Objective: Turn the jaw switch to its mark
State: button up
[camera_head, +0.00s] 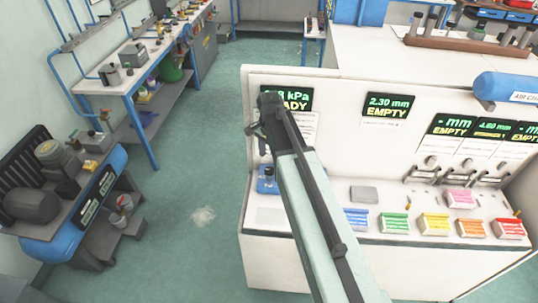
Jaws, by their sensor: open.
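My arm reaches up from the bottom across the white bench, and my gripper (258,130) is at its far end, in front of the left display (297,99). The gripper is open and small in view; I see nothing between its fingers. I cannot tell for sure which part is the jaw switch or where its mark is. A small blue device (267,184) sits on the bench just below the gripper, partly beside my arm. Several metal levers (455,177) stand below the right-hand displays, well away from the gripper. My arm hides part of the left display and panel.
The white bench (400,263) holds a grey block (364,194) and several coloured trays, such as a green one (394,223). A blue cylinder (508,87) hangs at right. A blue-legged workbench (130,83) and a cart (88,190) stand left. Floor between is open.

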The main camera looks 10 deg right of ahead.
aim_at(269, 169)
jog(key=shift+w+r+m, duration=0.35)
jog(key=shift+r+m, duration=0.05)
notch_tip(269, 169, down, 8)
jog(key=b, duration=0.8)
jog(key=shift+s+f, duration=0.1)
jog(key=shift+f, duration=0.1)
jog(key=shift+r, duration=0.15)
jog(key=c, duration=1.2)
jog(key=shift+a, duration=0.1)
grip_shut()
